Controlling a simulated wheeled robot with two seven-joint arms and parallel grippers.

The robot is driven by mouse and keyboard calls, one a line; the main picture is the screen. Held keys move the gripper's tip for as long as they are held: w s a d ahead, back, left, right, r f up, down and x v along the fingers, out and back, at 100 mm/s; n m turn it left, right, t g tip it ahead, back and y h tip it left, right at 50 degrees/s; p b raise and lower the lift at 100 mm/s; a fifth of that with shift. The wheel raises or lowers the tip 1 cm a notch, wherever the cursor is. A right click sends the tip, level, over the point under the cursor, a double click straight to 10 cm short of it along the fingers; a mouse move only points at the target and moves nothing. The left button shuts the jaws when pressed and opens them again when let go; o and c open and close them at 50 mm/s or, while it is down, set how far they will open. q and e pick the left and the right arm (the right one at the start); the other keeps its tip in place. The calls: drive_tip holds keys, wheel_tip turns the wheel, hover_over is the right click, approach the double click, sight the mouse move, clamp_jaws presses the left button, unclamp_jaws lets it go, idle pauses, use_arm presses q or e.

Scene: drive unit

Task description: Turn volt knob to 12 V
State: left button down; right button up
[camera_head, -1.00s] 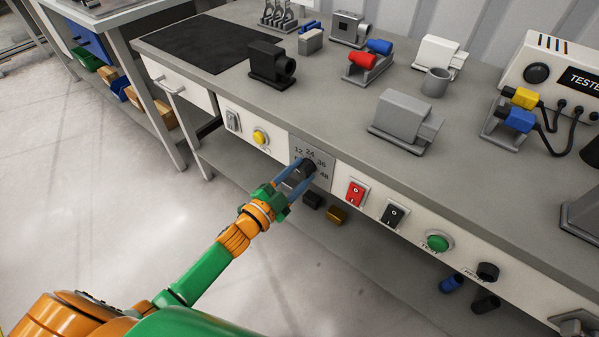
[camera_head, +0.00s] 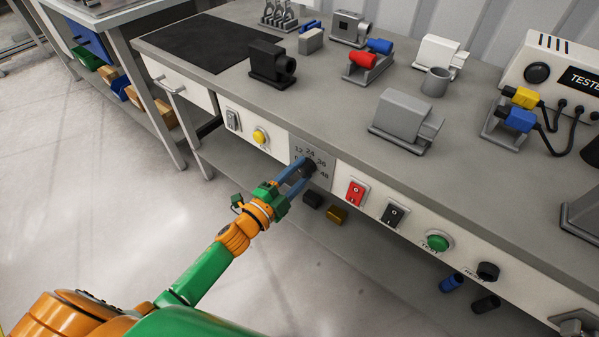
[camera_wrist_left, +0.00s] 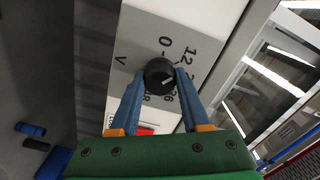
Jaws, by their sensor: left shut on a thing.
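The black volt knob (camera_head: 310,165) sits on a grey scale plate (camera_head: 325,162) on the bench's front panel. My left gripper (camera_head: 305,172) is at the knob, its blue fingers shut on the knob's sides. In the left wrist view the knob (camera_wrist_left: 158,72) lies between the two fingertips (camera_wrist_left: 160,78). A short white mark on the knob points to the right, on the side of the partly hidden numbers beyond 12; the exact number is unclear. The 0 and 12 show above and right of the knob. My right gripper is not in view.
Left of the plate are a yellow button (camera_head: 260,137) and a light switch (camera_head: 233,120). To its right are a red switch (camera_head: 356,193), a black switch (camera_head: 393,213) and a green button (camera_head: 438,241). Several parts stand on the bench top (camera_head: 340,110) above.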

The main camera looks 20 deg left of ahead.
use_arm(q)
drive_tip(key=shift+c, duration=1.9)
unclamp_jaws()
drive_tip(key=v, duration=0.7)
